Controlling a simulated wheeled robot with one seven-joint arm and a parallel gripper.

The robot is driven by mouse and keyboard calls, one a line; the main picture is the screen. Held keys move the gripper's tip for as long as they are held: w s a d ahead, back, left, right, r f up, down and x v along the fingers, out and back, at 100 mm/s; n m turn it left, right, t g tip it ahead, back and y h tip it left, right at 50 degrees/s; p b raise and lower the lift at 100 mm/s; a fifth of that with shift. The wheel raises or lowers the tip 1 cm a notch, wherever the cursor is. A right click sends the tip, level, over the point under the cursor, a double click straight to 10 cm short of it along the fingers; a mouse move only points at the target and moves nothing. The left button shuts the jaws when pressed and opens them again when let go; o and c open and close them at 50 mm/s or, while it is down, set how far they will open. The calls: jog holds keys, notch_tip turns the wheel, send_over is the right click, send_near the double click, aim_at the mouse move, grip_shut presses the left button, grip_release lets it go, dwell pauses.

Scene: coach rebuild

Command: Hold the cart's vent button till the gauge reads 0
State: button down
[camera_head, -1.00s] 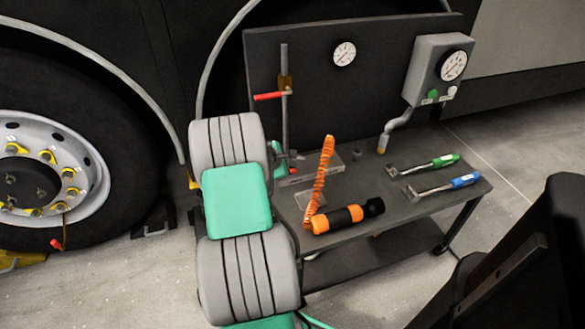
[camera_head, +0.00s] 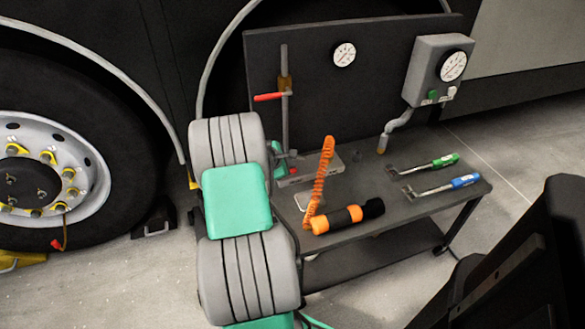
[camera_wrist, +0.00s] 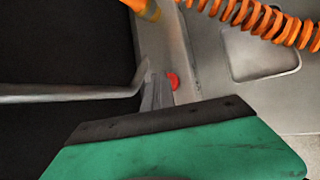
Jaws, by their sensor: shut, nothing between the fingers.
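The cart (camera_head: 440,215) stands right of the wheel, with a dark upright panel at its back. A small white round gauge (camera_head: 344,54) is on the panel; its reading is too small to tell. A grey box with a larger gauge (camera_head: 452,66) carries a green button (camera_head: 432,96) and a white one (camera_head: 451,93). My gripper (camera_wrist: 157,92) is shut and empty, low over the cart's back left. A red button (camera_wrist: 173,81) on the grey block (camera_head: 335,164) shows just beside its fingertips; I cannot tell whether they touch. My arm partly hides this area in the head view.
A vertical pipe with a red-handled lever (camera_head: 268,97) rises close behind my gripper. An orange coiled hose (camera_head: 320,180) and an orange-black tool (camera_head: 347,217) lie in front. Green-handled (camera_head: 445,160) and blue-handled (camera_head: 465,181) tools lie at right. A bent grey pipe hangs below the box.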

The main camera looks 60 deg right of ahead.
jog(key=shift+r+p, duration=0.6)
jog(key=shift+r, duration=0.2)
notch_tip(320, 180, up, 5)
jog(key=p, duration=0.4)
jog(key=shift+r, duration=0.1)
